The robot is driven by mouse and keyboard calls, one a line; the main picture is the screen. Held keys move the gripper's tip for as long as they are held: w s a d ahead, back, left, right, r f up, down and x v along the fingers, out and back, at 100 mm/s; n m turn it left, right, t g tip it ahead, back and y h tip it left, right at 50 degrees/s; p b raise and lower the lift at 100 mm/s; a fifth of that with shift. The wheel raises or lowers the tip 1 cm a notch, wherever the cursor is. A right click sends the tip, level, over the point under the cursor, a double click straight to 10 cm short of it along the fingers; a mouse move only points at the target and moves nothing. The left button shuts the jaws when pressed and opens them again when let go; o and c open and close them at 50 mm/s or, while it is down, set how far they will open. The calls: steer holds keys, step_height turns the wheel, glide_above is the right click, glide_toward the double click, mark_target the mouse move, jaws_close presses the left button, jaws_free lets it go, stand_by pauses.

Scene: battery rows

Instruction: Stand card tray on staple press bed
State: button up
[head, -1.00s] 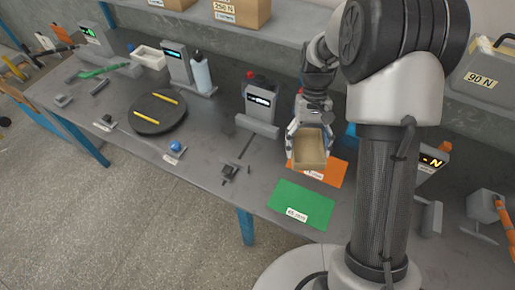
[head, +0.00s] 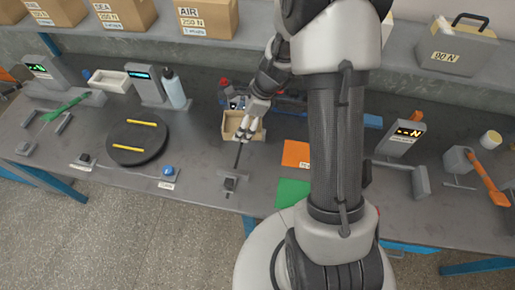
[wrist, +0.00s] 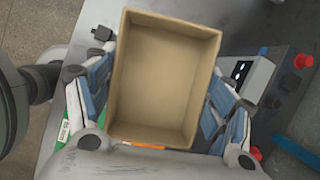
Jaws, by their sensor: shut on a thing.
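The card tray (head: 230,122) is a shallow, open, empty cardboard box. My gripper (head: 252,122) is shut on it. In the wrist view the card tray (wrist: 165,80) sits between the finger pads on its two sides, its open side facing the camera. A grey station with a small screen and a red knob (head: 224,86) stands just behind the tray, partly hidden by tray and gripper; it also shows in the wrist view (wrist: 262,80), right of the tray. No name is readable on it, so I cannot tell whether it is the staple press. The tray hides what lies under it.
A lever rod (head: 238,157) and small black-topped block (head: 229,184) lie in front of the tray. Orange (head: 296,153) and green (head: 291,192) mats lie to the right. A black turntable (head: 138,143) and a bottle (head: 174,90) stand left. Boxes line the shelf above.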

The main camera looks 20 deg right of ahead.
mark_target(245, 157)
steer(key=shift+d+m+t, duration=0.3)
steer(key=shift+d+m, duration=0.2)
steer(key=shift+m, duration=0.6)
step_height(245, 157, down, 20)
steer(key=b, duration=0.9)
steer(key=shift+w+d+f, duration=0.1)
steer(key=shift+w+d, duration=0.05)
steer(key=o, duration=0.5)
steer(key=shift+f+b, duration=0.1)
steer(key=shift+b, duration=0.2)
steer(key=o, duration=0.5)
steer(key=shift+c, duration=0.2)
